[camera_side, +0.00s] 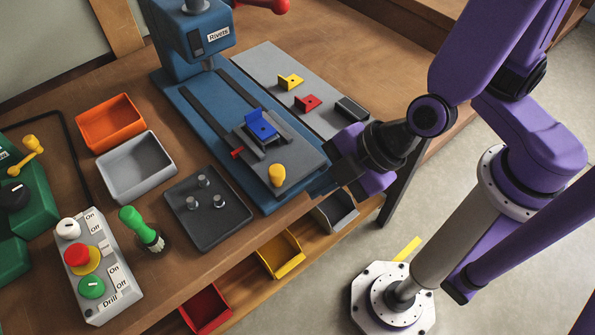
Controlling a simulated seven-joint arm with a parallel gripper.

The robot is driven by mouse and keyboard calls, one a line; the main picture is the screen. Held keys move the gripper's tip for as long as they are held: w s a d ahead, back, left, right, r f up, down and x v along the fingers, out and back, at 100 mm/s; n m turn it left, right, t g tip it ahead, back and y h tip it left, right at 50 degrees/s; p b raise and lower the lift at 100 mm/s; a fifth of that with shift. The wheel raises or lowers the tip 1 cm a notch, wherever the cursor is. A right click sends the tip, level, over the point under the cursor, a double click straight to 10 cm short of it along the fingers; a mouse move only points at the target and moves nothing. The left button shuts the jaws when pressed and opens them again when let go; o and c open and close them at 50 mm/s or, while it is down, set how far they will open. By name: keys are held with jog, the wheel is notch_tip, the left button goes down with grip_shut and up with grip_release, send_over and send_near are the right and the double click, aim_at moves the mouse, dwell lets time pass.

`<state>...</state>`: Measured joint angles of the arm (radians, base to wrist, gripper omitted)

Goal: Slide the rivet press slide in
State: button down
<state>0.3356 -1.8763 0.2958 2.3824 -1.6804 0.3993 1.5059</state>
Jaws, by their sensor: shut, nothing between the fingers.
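The rivet press (192,38) is a blue machine labelled "Rivets" at the back, with a red handle (268,5) at its top. Its blue base (208,122) runs toward the table's front edge and has two dark rails. The grey slide (290,164) sits on the base's near end, away from the press head. It carries a blue block (261,126), a small red knob (237,153) and a yellow knob (277,174). My gripper (338,180) is shut and empty at the slide's near right corner. Its fingertips are partly hidden; I cannot tell whether they touch the slide.
A grey plate (322,78) right of the base holds yellow, red and black pieces. Orange (110,122) and grey (137,166) bins, a dark pegged tray (208,232), a green-handled tool (142,228) and a button box (100,262) stand left. Open drawers (281,255) project below the table edge.

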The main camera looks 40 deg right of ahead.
aim_at(236, 129)
jog(key=shift+w+a+f, duration=0.2)
jog(key=shift+w+f, duration=0.05)
jog(key=shift+w, duration=0.5)
jog(key=shift+w+a+f, duration=0.2)
jog(key=shift+w, duration=0.6)
jog(key=shift+w+a+f, duration=0.2)
jog(key=shift+w+f, duration=0.05)
jog(key=shift+w, duration=0.5)
jog(key=w, duration=1.9)
jog(key=shift+w, duration=0.6)
jog(key=shift+w+d, duration=0.15)
